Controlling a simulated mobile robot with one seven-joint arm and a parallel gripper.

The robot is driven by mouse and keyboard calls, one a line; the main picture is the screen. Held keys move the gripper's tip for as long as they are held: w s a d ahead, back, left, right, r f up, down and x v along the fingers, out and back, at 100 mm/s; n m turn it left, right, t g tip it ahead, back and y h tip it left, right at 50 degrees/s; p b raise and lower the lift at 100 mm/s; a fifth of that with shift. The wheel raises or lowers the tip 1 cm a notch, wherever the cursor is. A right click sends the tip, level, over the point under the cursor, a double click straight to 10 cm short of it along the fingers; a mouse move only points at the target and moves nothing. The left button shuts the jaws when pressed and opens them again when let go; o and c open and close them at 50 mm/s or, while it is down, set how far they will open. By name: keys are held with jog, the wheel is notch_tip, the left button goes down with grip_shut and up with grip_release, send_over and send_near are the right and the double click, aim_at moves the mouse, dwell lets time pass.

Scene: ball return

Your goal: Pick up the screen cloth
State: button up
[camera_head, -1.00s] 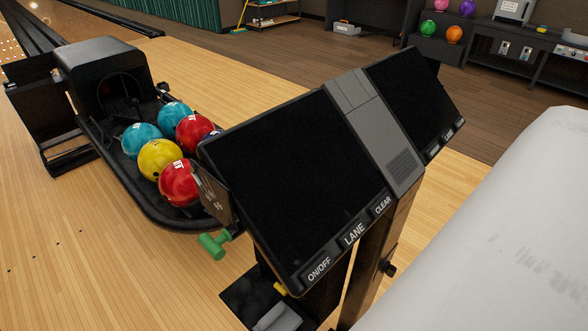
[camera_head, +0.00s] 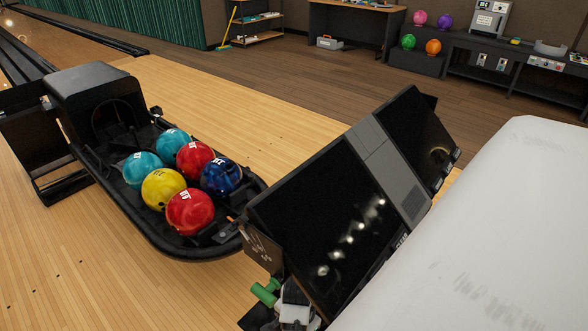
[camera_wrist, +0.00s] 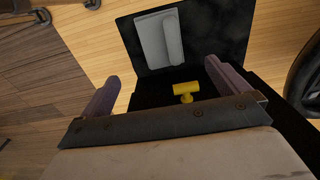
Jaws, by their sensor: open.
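The screen cloth (camera_wrist: 160,38) is a flat grey folded piece lying on a black plate (camera_wrist: 208,22) in the wrist view. My gripper (camera_wrist: 161,70) is open and empty, with one finger on each side of the picture. The cloth shows beyond the fingertips, between them and towards the top, apart from both fingers. A yellow T-shaped handle (camera_wrist: 186,90) shows between the fingers, nearer than the cloth. In the head view I cannot make out the cloth; a small pale and dark shape sits at the bottom edge below the screens.
Two tilted black screens (camera_head: 325,225) stand on a post beside the ball return (camera_head: 150,235), which holds several bowling balls. A green handle (camera_head: 265,292) sticks out below the screens. Wooden floor (camera_head: 60,270) is open at the left.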

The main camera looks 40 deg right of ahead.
jog(key=f, duration=0.8)
jog(key=shift+s+f, duration=0.1)
jog(key=shift+s, duration=0.1)
jog(key=shift+w+a+f+p, duration=0.15)
jog(key=shift+f+p, duration=0.15)
jog(key=shift+f, duration=1.1)
jog(key=shift+w+a+f+p, duration=0.15)
jog(key=shift+f+p, duration=0.15)
jog(key=shift+f, duration=1.1)
jog(key=shift+d, duration=0.1)
jog(key=c, duration=0.9)
